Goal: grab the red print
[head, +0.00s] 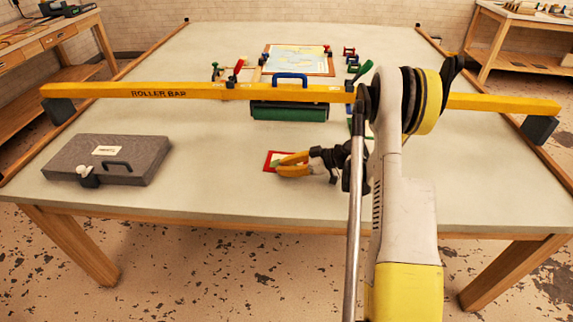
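The red print (267,161) is a small flat piece with a red border and a pale green middle. It lies on the table near the front, left of my arm. My gripper (277,165) has yellow fingers and reaches in from the right, over the print's right part, hiding much of it. The two fingers show with a small gap between them. I cannot tell whether the tips touch the print or how wide they are open.
A yellow roller bar (200,91) spans the table behind the print, with a green roller (290,110) under it. Table around the print is clear.

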